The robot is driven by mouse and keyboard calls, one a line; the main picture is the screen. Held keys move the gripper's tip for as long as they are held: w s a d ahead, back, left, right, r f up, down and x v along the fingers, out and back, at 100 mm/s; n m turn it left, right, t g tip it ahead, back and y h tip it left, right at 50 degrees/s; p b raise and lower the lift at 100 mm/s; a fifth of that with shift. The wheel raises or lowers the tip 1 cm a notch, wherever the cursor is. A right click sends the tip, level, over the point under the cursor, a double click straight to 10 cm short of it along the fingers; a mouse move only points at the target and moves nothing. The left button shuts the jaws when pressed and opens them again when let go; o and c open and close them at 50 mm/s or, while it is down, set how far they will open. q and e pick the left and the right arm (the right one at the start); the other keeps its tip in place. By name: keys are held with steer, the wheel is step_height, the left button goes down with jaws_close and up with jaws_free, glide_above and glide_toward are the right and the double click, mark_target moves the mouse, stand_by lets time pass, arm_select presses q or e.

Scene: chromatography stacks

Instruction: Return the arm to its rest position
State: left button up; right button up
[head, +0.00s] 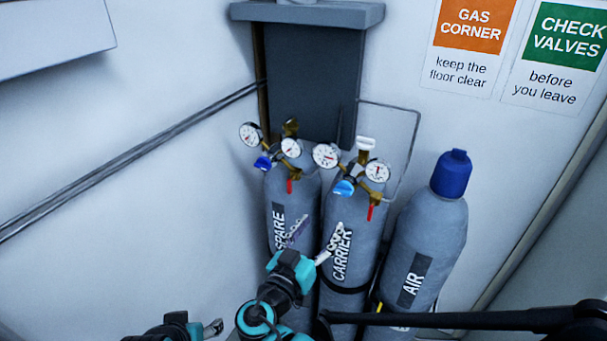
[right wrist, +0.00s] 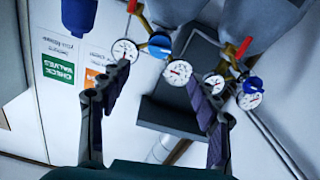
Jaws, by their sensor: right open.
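My right gripper (head: 316,238) is in front of the SPARE and CARRIER cylinders in the head view, with its fingers spread and nothing visible between them. In the right wrist view my right gripper (right wrist: 158,72) is open, and the regulator gauges show beyond its fingertips. A teal and black part of my left arm, with a grey tip (head: 212,328), shows at the bottom left of the head view. It is cut off, so its jaw state is unclear.
The SPARE cylinder (head: 282,190), CARRIER cylinder (head: 350,212) and blue-capped AIR cylinder (head: 440,225) stand in the corner. Gauges (head: 327,155) and valve handles top the first two. A dark panel (head: 313,85) is behind. Open space shows left of the cylinders.

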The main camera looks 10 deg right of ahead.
steer(key=s+d+f+n+g+y+b, duration=0.1)
steer(key=s+d+f+g+y+b, duration=0.15)
steer(key=d+f+b, duration=0.4)
steer(key=s+d+f+n+g+y+b, duration=0.15)
steer(key=d+f+g, duration=0.25)
steer(key=f, duration=0.6)
steer(key=s+a+f+n+g+y+b, duration=0.1)
steer(key=s+a+f+n+y+b, duration=0.1)
steer(key=s+f+y+b, duration=0.4)
steer(key=s+f+b, duration=0.2)
steer(key=s+f, duration=0.2)
steer(key=f, duration=0.1)
steer(key=shift+a+f, duration=0.25)
steer(key=shift+f, duration=0.15)
steer(key=shift+n, duration=0.25)
stand_by(3.3)
